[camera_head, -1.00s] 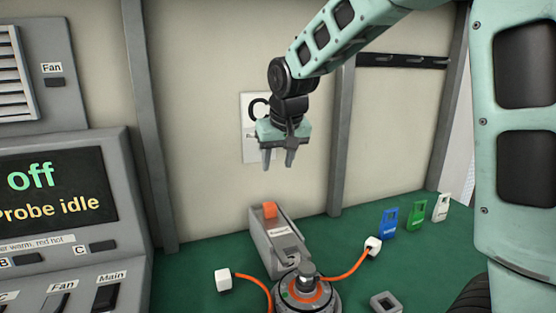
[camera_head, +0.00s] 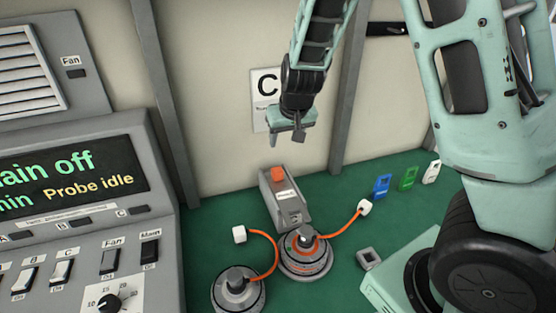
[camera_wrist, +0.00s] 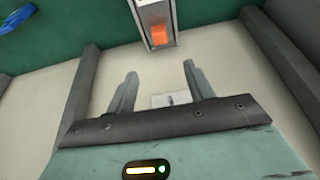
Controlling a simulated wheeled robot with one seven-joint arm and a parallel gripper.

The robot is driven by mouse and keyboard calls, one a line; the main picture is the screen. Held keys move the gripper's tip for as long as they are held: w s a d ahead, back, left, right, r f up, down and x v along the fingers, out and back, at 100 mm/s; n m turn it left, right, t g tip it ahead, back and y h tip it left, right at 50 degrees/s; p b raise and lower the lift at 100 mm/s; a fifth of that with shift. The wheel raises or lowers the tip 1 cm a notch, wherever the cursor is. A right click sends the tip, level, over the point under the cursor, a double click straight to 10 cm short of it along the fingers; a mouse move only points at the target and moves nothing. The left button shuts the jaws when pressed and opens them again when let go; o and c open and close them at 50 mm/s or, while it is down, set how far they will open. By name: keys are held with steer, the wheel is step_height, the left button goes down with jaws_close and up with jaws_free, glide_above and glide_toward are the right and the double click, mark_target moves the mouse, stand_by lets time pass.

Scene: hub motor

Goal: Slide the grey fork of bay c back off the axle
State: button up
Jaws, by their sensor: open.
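The grey fork (camera_head: 284,203) of bay c is a long block with an orange tab (camera_head: 278,174) on its back end. Its front end is at the hub motor (camera_head: 304,262), close to the axle (camera_head: 304,237); I cannot tell how far it reaches around the axle. My gripper (camera_head: 298,137) is open and empty, above and behind the orange tab, near the wall. In the wrist view the fork (camera_wrist: 147,10) and its orange tab (camera_wrist: 158,36) show beyond the open fingers (camera_wrist: 160,70), apart from them.
A second hub motor (camera_head: 238,290) stands at front left. Orange cables run to white blocks (camera_head: 239,234) (camera_head: 364,208). Blue (camera_head: 382,184), green (camera_head: 408,178) and white (camera_head: 432,172) tags stand at right. A grey square ring (camera_head: 368,257) lies on the green bench. The control panel (camera_head: 75,200) is at left.

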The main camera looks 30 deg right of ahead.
mark_target(278, 170)
steer(key=x, duration=1.7)
steer(key=shift+f, duration=0.25)
